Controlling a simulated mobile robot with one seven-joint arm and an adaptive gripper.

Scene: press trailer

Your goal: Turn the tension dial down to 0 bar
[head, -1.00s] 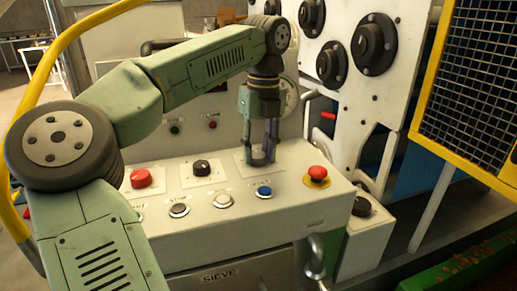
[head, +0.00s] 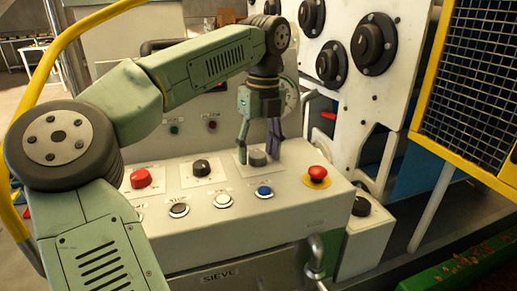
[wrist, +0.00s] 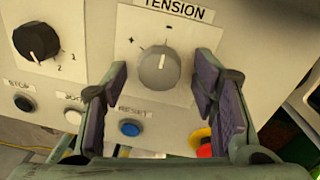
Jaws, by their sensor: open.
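The grey tension dial (wrist: 158,66) sits on a white plate (wrist: 128,98) under a label reading TENSION in the wrist view. In the head view the dial (head: 257,158) is on the right part of the sloped panel. My gripper (head: 259,143) is above the dial, pointing down, with its fingers apart. In the wrist view my gripper's (wrist: 163,80) purple-padded fingers stand wide on either side of the knob, with gaps. No bar reading is legible.
A black selector knob (head: 202,167) and a red button (head: 140,178) are left of the dial. The blue RESET button (head: 264,191) is in front. A red mushroom button on a yellow base (head: 317,174) is close on the right.

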